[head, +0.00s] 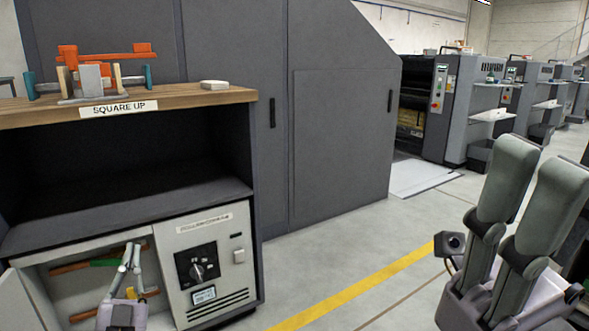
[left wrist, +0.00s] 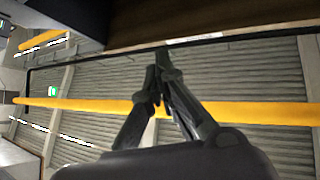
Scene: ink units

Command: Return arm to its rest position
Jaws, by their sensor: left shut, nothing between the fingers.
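My left gripper (head: 132,248) is at the lower left in the head view, in front of the cabinet's open lower compartment, fingers pointing up. Its fingertips meet with nothing between them. In the left wrist view the dark fingers (left wrist: 162,62) also converge, below a wooden edge (left wrist: 240,36) with a white label. My right gripper (head: 538,170) stands large at the right of the head view, fingers up and apart, with nothing seen between them.
The cabinet's wooden top (head: 190,97) bears an orange-handled fixture (head: 103,70) and a pale block (head: 214,85). A control panel (head: 205,265) with a knob is right of the compartment. Handles (head: 85,264) lie inside. Grey machines (head: 445,105) stand behind; the floor with a yellow line (head: 360,287) is open.

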